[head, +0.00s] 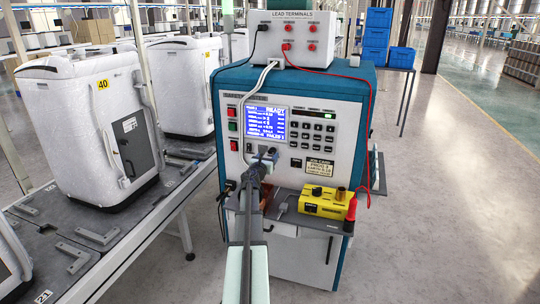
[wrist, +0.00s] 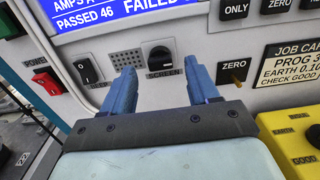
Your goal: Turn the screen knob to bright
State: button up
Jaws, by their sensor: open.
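The screen knob (wrist: 160,57) is a round black knob on the tester's white front panel, just above the label SCREEN. In the wrist view it shows between and beyond my gripper's (wrist: 159,82) two blue fingers, which are open with nothing between them. The fingertips look short of the knob, and I cannot tell the exact gap. In the head view my gripper (head: 262,160) is in front of the panel below the screen, and the arm hides part of that area. The blue display (head: 265,122) is lit and reads READY. The knob's exact pointer setting is hard to read.
A yellow box (head: 326,203) stands on the shelf below. A red lead (head: 369,130) hangs at the tester's right side.

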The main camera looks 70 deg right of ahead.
aim_at(272, 151)
jog(key=shift+d, duration=1.3)
jog(key=c, duration=1)
